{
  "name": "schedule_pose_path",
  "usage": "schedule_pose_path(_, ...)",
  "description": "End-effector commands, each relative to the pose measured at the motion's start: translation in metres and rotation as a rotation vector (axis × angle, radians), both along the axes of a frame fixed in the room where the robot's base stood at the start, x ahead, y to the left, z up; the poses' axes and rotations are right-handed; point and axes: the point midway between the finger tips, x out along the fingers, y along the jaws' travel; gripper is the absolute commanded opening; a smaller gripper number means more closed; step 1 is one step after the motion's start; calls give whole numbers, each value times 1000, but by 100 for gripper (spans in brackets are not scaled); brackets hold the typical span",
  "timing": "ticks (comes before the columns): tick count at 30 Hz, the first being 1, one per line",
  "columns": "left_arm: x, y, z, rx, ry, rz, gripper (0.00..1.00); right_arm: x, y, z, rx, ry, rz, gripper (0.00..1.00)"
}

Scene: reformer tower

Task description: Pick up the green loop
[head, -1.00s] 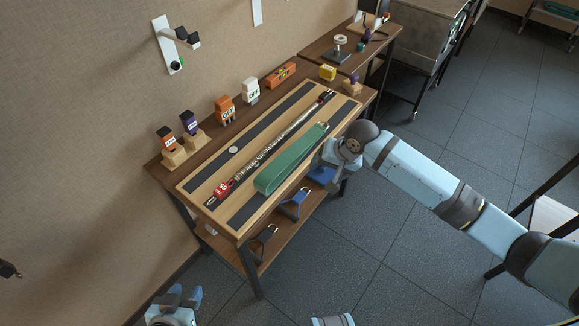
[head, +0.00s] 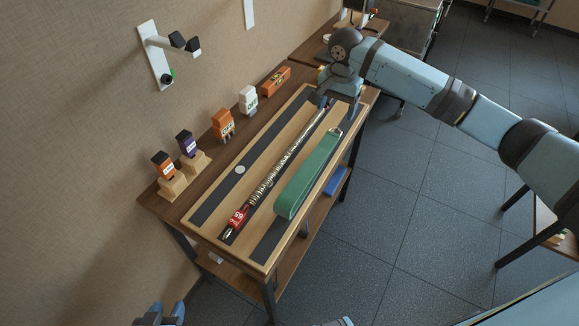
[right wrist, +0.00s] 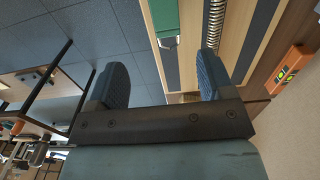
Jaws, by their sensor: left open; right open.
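The green loop (head: 308,175) is a long flat band lying lengthwise on the near side of the wooden board (head: 243,215). Its far end (right wrist: 165,17) shows at the top of the right wrist view. My right gripper (head: 338,103) is open and empty over the far end of the board, beyond the loop's far end. In the right wrist view its two blue fingers (right wrist: 162,75) are wide apart with nothing between them. My left gripper (head: 168,312) is open at the bottom edge, low and away from the table.
A spring-like rod with a red label (head: 238,217) lies beside the loop. Orange, white and purple bottles or boxes line the wall side, with an orange box (head: 275,80) at the far end. A blue item (head: 336,182) is on the lower shelf.

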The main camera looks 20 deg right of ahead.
Motion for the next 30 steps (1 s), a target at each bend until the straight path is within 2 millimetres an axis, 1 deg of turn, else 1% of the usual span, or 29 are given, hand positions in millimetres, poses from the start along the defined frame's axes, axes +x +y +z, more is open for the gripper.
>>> schedule_pose_path(2,-1,1,-2,2,2,-1,43,0,-1,-2,-1,1,-3,74)
schedule_pose_path(5,-1,0,-4,1,4,0,43,0,-1,-14,-2,2,-4,74)
schedule_pose_path(12,-6,-7,-10,-11,11,0,43,0,-1,-61,-3,2,-3,74)
schedule_pose_path(15,-5,-9,-10,-14,7,2,43,0,-1,-76,-1,1,-4,74)
schedule_pose_path(18,-4,-9,-8,-14,3,2,43,0,0,-84,-1,0,-3,74)
schedule_pose_path(23,-3,-8,-8,-11,-1,0,43,0,1,-91,-1,0,-2,74)
schedule_pose_path(26,-3,-6,-10,-7,-3,-2,43,0,5,-102,-1,0,-1,74)
schedule_pose_path(30,-3,-4,-13,2,-9,-9,43,0,10,-124,-2,1,-1,74)
